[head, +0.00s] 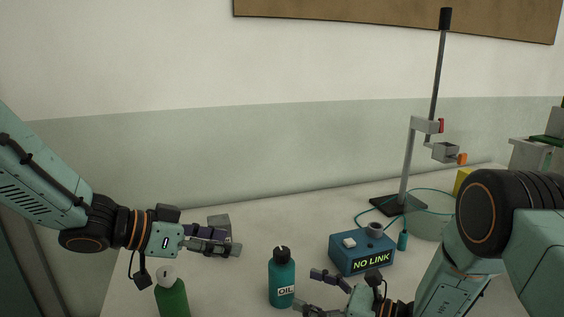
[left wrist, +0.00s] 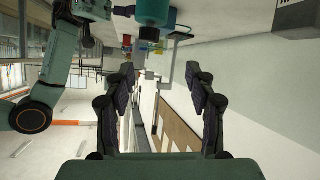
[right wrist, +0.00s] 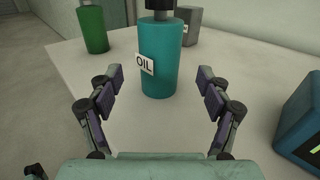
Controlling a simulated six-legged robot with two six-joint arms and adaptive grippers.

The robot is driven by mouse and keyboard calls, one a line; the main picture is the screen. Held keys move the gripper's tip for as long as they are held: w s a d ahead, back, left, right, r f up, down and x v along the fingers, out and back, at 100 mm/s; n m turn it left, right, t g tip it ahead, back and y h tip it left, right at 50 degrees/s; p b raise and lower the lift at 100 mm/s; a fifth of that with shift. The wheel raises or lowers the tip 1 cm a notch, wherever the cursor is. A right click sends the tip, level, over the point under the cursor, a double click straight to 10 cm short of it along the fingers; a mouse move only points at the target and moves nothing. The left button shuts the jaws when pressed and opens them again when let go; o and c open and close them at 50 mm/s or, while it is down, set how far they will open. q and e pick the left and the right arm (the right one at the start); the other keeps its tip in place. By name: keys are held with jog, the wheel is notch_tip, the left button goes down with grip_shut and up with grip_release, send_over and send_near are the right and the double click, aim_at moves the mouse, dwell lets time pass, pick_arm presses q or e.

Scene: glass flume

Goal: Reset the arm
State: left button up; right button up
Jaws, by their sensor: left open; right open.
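My left arm comes in from the left in the head view, and its gripper (head: 212,241) is held above the table near a green bottle. In the left wrist view its two fingers (left wrist: 163,90) stand apart with nothing between them. My right gripper (head: 330,292) is low at the front, right of the teal oil bottle (head: 282,277). In the right wrist view its fingers (right wrist: 158,95) are spread and empty, and the oil bottle (right wrist: 161,60) stands upright beyond them, not gripped.
A green bottle (head: 171,293) stands below my left gripper. A blue box reading "NO LINK" (head: 361,255) sits right of the oil bottle. Behind it is a stand (head: 399,204) with a tall rod and a teal cable. A grey block (right wrist: 188,25) stands behind the oil bottle.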

aim_at(293, 284)
jog(key=x, duration=0.7)
jog(key=shift+a, duration=0.2)
pick_arm(q)
jog(key=x, duration=0.9)
jog(key=shift+d, duration=0.25)
jog(key=shift+a+f, duration=0.1)
jog(key=shift+a, duration=0.05)
